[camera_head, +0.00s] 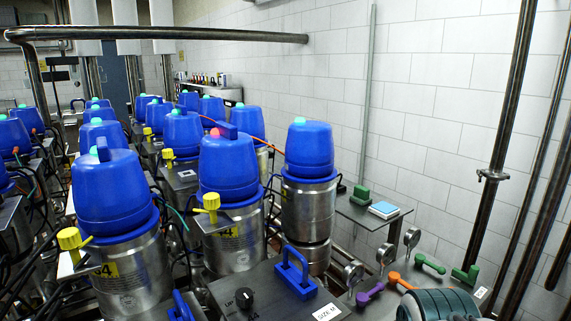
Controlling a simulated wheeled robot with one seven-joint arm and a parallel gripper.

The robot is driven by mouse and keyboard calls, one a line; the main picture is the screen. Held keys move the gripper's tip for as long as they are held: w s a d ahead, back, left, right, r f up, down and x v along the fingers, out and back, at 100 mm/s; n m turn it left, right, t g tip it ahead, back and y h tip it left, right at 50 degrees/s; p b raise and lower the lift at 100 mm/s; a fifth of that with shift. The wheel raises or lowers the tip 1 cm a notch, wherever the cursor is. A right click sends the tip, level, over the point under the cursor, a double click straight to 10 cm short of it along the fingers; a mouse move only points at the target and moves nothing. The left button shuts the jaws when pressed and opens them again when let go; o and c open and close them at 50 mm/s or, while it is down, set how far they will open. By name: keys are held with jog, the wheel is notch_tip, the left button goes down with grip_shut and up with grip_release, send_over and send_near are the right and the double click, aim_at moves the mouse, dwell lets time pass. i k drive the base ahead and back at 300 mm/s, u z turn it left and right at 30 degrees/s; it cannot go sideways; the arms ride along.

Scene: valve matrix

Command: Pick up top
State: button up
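Several steel canisters carry blue domed tops; I cannot tell which one the task means. The nearest left top (117,190) has a pale green light and sits on a canister marked 4. The middle top (228,165) has a red light and sits on its canister (235,240). The right top (309,150) has a green light and sits upright on its canister (308,210) near the wall.
A grey box (265,295) in front bears a black knob, a blue handle (294,272) and a "SIZE M" label. Yellow valve knobs (211,202) stick out beside the canisters. Pipes run overhead and right.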

aim_at(228, 165)
jog(key=z, duration=1.35)
jog(key=k, duration=0.65)
jog(key=u, duration=1.45)
